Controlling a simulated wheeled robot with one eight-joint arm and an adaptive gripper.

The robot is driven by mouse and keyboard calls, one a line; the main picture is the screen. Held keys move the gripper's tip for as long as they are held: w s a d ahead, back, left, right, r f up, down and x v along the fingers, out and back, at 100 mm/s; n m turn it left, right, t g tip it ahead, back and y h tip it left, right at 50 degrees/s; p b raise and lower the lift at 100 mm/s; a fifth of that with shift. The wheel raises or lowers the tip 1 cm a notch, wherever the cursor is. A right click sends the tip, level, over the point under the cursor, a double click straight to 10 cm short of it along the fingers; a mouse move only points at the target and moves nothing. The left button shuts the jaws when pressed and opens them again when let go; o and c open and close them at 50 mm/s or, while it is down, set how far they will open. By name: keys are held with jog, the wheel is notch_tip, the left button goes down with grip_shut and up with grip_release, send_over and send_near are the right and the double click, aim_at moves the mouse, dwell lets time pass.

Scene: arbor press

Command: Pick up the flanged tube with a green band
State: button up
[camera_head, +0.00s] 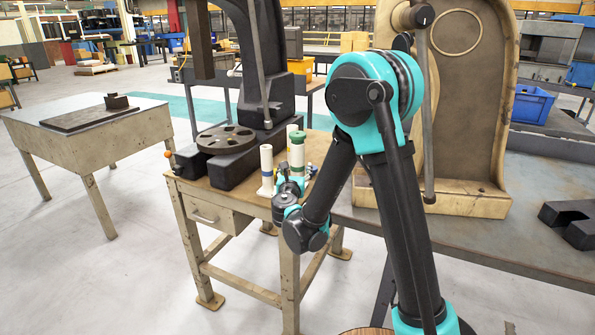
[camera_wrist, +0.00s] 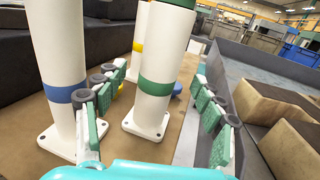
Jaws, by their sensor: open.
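The flanged tube with a green band (camera_wrist: 160,60) stands upright on its square white flange in the middle of the wrist view. In the head view its green top (camera_head: 298,136) shows above my gripper, which hides its lower part. My gripper (camera_wrist: 155,88) is open, with one finger on each side of the green-banded tube in the picture. I cannot tell whether the fingers touch it. A similar tube with a blue band (camera_wrist: 62,96) stands to its left, close to the left finger. A third tube with a yellow band (camera_wrist: 139,45) is partly hidden behind.
The tubes stand on a worktable (camera_head: 228,195) beside the dark arbor press (camera_head: 262,70) and its round slotted plate (camera_head: 226,138). A small blue object (camera_wrist: 178,88) lies behind the green-banded tube.

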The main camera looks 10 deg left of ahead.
aim_at(297, 164)
jog(key=shift+w, duration=2.7)
jog(key=shift+r, duration=0.1)
grip_shut()
